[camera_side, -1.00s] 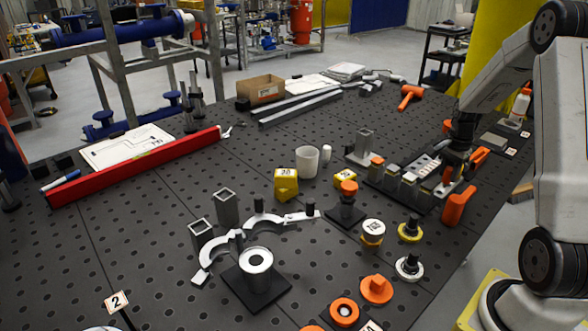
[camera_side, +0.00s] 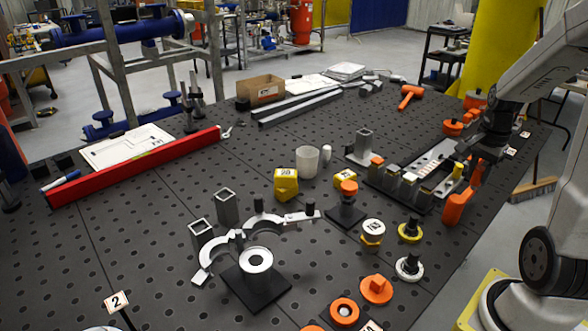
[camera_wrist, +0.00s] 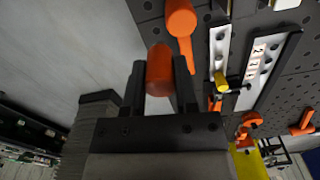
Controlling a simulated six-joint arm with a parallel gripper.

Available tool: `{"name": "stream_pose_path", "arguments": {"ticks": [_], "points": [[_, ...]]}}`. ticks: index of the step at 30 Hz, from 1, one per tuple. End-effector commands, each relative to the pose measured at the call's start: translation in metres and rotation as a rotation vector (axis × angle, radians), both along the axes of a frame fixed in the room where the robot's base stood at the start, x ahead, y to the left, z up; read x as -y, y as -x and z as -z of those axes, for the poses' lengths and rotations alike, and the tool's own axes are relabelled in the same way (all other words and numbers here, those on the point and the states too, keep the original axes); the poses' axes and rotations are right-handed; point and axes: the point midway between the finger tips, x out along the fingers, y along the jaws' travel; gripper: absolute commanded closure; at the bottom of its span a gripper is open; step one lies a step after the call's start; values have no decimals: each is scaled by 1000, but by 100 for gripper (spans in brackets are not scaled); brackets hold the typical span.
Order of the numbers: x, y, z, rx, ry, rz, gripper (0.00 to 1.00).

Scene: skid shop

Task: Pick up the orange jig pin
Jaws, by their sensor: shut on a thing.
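The orange jig pin (camera_wrist: 159,70) shows as an orange cylinder between my gripper's (camera_wrist: 160,85) two dark fingers in the wrist view. The fingers are shut on it, and their pads hide its sides. In the side view my gripper (camera_side: 478,163) is at the right, by the table's right edge and just right of the pin rack (camera_side: 412,205). An orange part (camera_side: 476,173) shows at its fingertips there. The arm partly covers this spot, so the height above the table is hard to tell.
An orange tool with a handle (camera_side: 457,208) lies close by; it also shows in the wrist view (camera_wrist: 181,20). Orange-topped parts (camera_side: 453,127) stand behind my gripper. An orange mallet (camera_side: 410,95) lies further back. The left middle of the table has free room.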

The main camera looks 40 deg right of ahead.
Motion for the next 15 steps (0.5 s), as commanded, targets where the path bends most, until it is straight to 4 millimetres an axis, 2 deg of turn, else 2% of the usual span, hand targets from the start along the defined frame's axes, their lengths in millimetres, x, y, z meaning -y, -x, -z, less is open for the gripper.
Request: {"name": "stream_pose_path", "arguments": {"ticks": [15], "points": [[-7,9,-5,-1,-1,0,100]]}}
